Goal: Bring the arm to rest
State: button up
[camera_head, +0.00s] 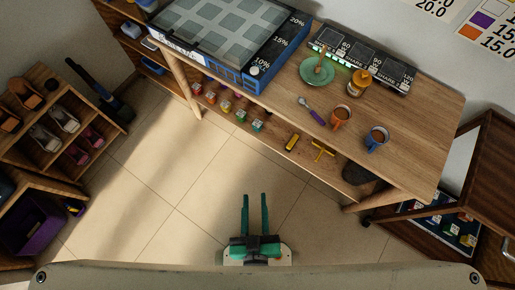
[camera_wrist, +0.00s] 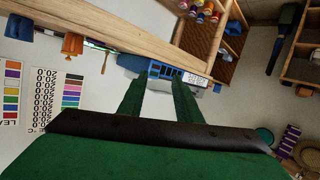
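My gripper (camera_head: 255,213) shows at the bottom middle of the head view, over the bare tiled floor and in front of the wooden table. Its two long green fingers are parallel with a gap between them, so it is open. Nothing is between the fingers. In the wrist view my gripper (camera_wrist: 158,88) also shows both green fingers apart, with the table edge and a blue box beyond them. No object touches the fingers in either view.
The wooden table (camera_head: 428,128) holds a blue box (camera_head: 228,72), a green plate (camera_head: 316,72), a jar (camera_head: 360,82), an orange mug (camera_head: 341,116) and a blue mug (camera_head: 376,138). Shelves (camera_head: 62,88) stand left, a dark wooden cart (camera_head: 480,185) right. The floor (camera_head: 180,180) between is clear.

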jog(key=r, duration=0.1)
jog(key=s+r+m, duration=0.1)
jog(key=r+m, duration=0.1)
jog(key=shift+s+d+t, duration=0.2)
jog(key=shift+d+t, duration=0.2)
dwell(1.0)
